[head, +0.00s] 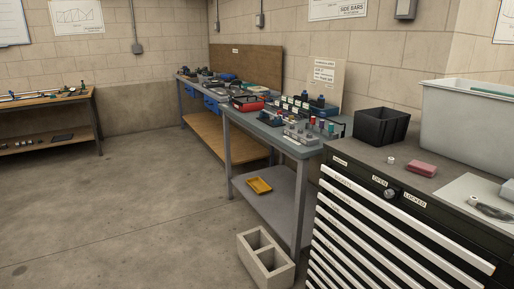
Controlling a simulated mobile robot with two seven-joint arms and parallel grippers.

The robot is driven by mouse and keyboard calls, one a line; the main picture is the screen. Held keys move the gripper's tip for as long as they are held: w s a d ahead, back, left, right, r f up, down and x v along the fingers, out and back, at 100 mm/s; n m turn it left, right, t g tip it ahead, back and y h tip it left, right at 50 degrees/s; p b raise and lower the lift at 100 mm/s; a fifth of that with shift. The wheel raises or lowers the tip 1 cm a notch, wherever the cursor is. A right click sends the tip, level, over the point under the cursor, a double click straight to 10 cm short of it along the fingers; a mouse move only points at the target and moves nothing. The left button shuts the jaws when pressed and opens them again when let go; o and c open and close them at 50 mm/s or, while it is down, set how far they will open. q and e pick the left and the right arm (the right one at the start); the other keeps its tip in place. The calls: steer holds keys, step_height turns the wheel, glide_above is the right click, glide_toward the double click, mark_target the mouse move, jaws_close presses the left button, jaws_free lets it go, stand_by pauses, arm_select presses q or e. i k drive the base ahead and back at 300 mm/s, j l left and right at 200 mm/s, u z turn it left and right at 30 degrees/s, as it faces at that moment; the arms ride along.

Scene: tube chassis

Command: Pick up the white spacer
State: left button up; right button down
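A small white cylindrical piece (391,160), which looks like the white spacer, sits on the dark top of the tool cabinet (352,152). It stands near the cabinet's front edge, left of a red block (421,168) and apart from it. Another small pale piece (473,200) lies farther right on the cabinet by a grey sheet; its shape is too small to tell. Neither of my grippers shows in the head view.
A black open bin (381,125) and a large grey tub (468,118) stand behind the piece. A grey table (256,129) with bottles and parts is left of the cabinet. A concrete block (265,262) stands on the floor, which is clear to the left.

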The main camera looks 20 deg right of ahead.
mark_target(473, 201)
steer(key=k+l, duration=0.1)
steer(key=l, duration=1.2)
steer(key=k+l, duration=0.15)
steer(key=l, duration=0.5)
steer(key=k+l, duration=0.1)
steer(key=l, duration=0.55)
steer(key=k+l, duration=0.1)
steer(key=l, duration=1.2)
steer(key=k, duration=0.05)
